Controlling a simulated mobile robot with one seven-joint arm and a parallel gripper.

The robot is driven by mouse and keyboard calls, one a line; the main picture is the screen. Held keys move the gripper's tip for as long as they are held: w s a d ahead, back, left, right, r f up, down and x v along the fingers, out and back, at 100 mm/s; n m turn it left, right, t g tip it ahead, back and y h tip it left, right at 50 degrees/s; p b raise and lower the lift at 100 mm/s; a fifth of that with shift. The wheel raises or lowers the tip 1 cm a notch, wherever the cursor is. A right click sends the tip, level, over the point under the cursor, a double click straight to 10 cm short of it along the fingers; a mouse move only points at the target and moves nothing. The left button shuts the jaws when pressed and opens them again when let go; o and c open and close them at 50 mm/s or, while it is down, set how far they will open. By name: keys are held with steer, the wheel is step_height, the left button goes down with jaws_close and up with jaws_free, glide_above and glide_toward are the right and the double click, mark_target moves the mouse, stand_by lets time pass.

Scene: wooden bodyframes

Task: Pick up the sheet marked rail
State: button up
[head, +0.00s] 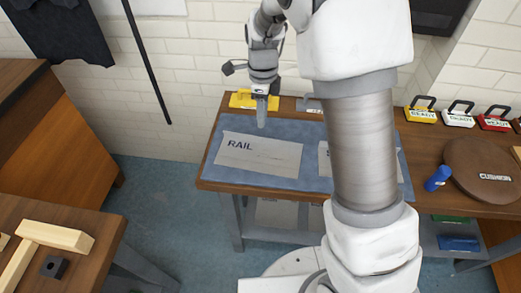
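The grey sheet marked RAIL (262,158) lies flat on a blue mat (209,170) on a wooden bench. My gripper (262,122) points down over the back part of the mat, just beyond the sheet's far edge in the picture. Its fingers look like one narrow grey shape, so I cannot tell whether they are open or whether they touch anything. I see nothing held in it. A second grey sheet (324,162) lies to the right, with its lettering mostly hidden behind my arm.
A yellow tagged object (242,100) stands at the bench's back edge near my gripper. On the right are several READY-labelled holders (458,118), a round brown CUSHION (484,170) and a blue cylinder (438,178). A wooden frame (55,236) lies on the left table. Open floor lies between.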

mark_target(260, 150)
step_height(260, 150, down, 8)
steer(key=shift+f+b, duration=0.1)
steer(key=shift+b, duration=0.45)
jaws_close()
stand_by(1.3)
